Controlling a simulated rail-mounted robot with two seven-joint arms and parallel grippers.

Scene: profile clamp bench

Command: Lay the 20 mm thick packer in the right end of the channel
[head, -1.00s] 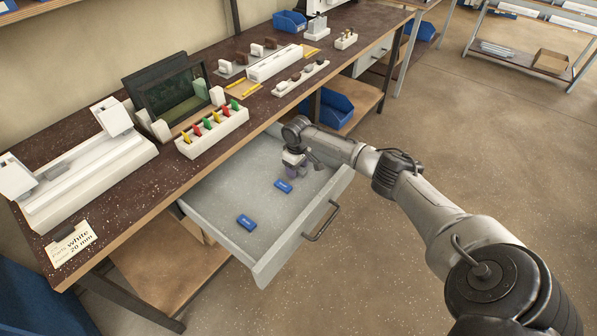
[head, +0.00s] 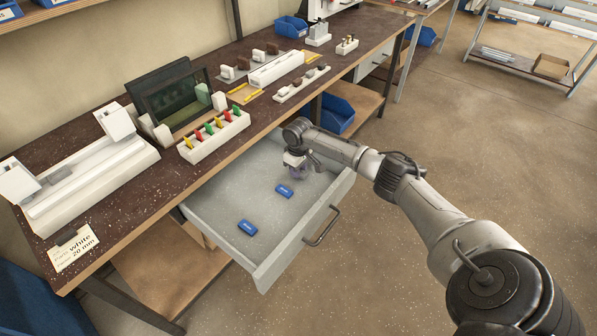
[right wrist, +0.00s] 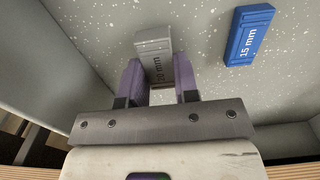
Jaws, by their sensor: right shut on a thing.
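My right gripper (head: 298,174) is over the open drawer (head: 212,205). In the right wrist view its purple fingers (right wrist: 160,82) are shut on a grey packer (right wrist: 153,45) marked 20 mm. In the head view the packer is hard to make out behind the fingers. The white channel (head: 95,182) lies on the bench at the left, with a white clamp block at each end, the right-end one (head: 115,121) standing tilted. A small grey patch shows inside the channel near its left end; I cannot tell what it is. My left gripper is not in view.
Two blue packers (head: 247,227) lie in the drawer; the one marked 15 mm (right wrist: 249,35) is close to my right gripper. A card (head: 73,248) reads white, 20 mm. A rack of coloured pieces (head: 213,137) and a dark-framed screen (head: 175,100) stand beyond the channel.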

